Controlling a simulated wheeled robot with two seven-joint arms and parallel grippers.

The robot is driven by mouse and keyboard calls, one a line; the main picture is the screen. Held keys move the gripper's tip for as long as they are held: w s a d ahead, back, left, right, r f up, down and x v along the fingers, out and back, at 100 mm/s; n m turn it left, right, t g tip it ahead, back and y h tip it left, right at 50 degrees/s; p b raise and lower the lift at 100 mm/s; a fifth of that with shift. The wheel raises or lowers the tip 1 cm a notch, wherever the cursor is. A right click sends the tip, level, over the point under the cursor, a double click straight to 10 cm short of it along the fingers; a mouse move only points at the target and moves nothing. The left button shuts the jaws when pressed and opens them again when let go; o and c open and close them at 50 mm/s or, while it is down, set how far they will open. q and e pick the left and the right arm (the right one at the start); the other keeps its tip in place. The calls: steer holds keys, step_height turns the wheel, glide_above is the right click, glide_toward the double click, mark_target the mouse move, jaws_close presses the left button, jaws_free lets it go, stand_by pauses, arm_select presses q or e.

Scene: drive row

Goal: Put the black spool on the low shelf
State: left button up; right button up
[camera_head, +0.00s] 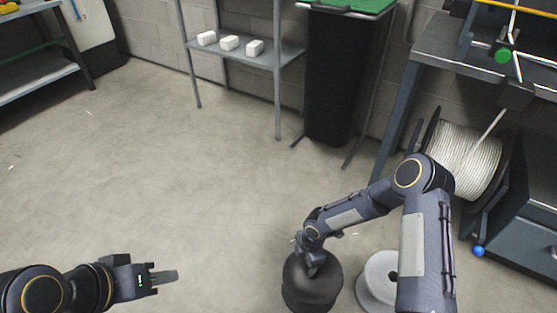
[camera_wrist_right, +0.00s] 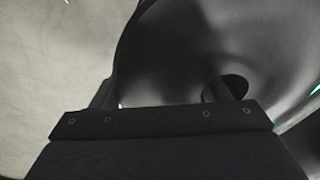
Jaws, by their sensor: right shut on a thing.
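The black spool (camera_head: 312,288) is at the bottom of the head view, right of centre. My right gripper (camera_head: 313,265) is shut on its upper part from above. The spool's dark curved surface and a round hole also fill much of the right wrist view (camera_wrist_right: 180,60); the fingertips are hidden there. I cannot tell whether the spool touches the floor. My left gripper (camera_head: 163,277) is at the lower left over bare floor, with nothing visible in it. A grey shelf (camera_head: 262,59) at the back holds white blocks. Another low grey shelf board (camera_head: 40,77) is at the far left.
A pale round spool (camera_head: 375,282) stands just right of the black one, partly behind my arm. A large cable reel (camera_head: 465,160) and a workbench (camera_head: 440,45) are at right. A blue ball (camera_head: 478,251) is near a cabinet. A black bin (camera_head: 335,80) stands behind. The middle floor is clear.

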steer(key=w+d+r+m+t, duration=0.1)
steer(key=w+d+r+m, duration=0.2)
steer(key=r+m, duration=0.45)
steer(key=w+d+r+m+h, duration=0.15)
steer(key=d+r+m, duration=0.25)
steer(key=r+m, duration=0.4)
steer(key=w+d+r+m+t, duration=0.1)
steer(key=w+d+r+m, duration=0.2)
steer(key=r+m, duration=0.5)
steer(key=s+r+p, duration=0.4)
steer(key=r+p, duration=1.2)
steer(key=p, duration=0.1)
steer(key=s+r+n+p, duration=0.1)
steer(key=s+r+p, duration=0.3)
steer(key=r+p, duration=1.2)
steer(key=shift+p, duration=1.15)
steer(key=shift+w+d+n, duration=0.1)
steer(key=shift+d+n, duration=0.1)
steer(key=shift+n, duration=0.05)
